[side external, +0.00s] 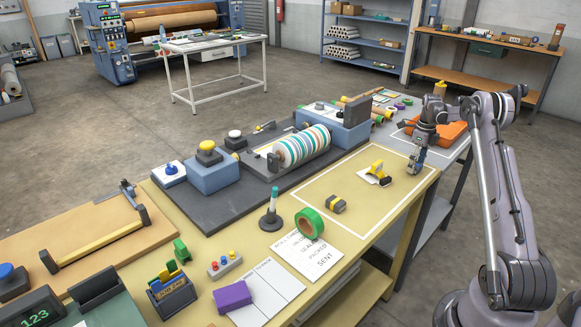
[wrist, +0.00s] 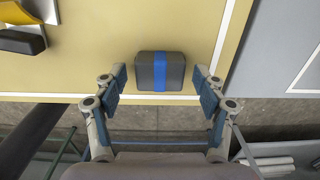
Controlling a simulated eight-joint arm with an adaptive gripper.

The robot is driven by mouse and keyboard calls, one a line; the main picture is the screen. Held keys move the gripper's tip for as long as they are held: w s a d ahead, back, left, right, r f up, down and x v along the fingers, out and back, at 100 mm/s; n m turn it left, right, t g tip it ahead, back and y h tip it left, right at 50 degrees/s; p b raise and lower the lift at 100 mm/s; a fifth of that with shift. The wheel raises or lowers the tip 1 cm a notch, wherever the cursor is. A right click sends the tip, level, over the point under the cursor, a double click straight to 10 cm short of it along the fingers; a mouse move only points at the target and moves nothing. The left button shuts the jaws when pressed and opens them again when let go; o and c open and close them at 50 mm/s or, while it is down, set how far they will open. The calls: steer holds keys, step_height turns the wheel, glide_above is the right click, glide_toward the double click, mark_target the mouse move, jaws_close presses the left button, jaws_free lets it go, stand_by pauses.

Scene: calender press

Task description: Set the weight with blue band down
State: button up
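The weight with blue band (wrist: 160,62) is a dark grey block with rounded corners and a blue stripe across its middle. In the wrist view it is close to the table's edge, between and slightly ahead of my fingertips. My gripper (wrist: 160,78) is open, with a gap on each side of the weight. In the side view my gripper (side external: 416,160) points down at the right end of the yellow table, low over its surface. I cannot make out the weight clearly there.
A dark block with a yellow band (side external: 336,204) lies on the outlined yellow area. A yellow tool with a dark base (side external: 377,172) is left of my gripper. A green tape roll (side external: 309,224) and striped roller (side external: 302,146) are farther left.

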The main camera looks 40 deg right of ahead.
steer(key=shift+r, duration=0.1)
step_height(320, 180, up, 12)
steer(key=w+a+r+n+t+h, duration=0.1)
steer(key=w+a+r+n, duration=0.15)
steer(key=a+n, duration=0.5)
steer(key=w+a+r+n+t, duration=0.15)
steer(key=a+r+n, duration=0.25)
steer(key=a, duration=0.7)
steer(key=w+a+r+n+h, duration=0.15)
steer(key=a+r+n, duration=0.3)
steer(key=a, duration=0.45)
steer(key=s+a+f+n+t, duration=0.1)
steer(key=s+a+f+n, duration=0.1)
steer(key=s+a+n, duration=0.2)
steer(key=s+a+f+n+t+y, duration=0.1)
steer(key=s+a+f+n+t, duration=0.1)
steer(key=a+n, duration=0.7)
steer(key=s+a+f+n+t+y, duration=0.1)
steer(key=s+a+f+n, duration=0.3)
steer(key=a, duration=0.6)
steer(key=s+n, duration=0.2)
steer(key=n, duration=0.1)
steer(key=shift+s+a+t, duration=0.15)
steer(key=shift+a+t, duration=0.1)
steer(key=shift+t, duration=0.1)
steer(key=shift+y, duration=0.25)
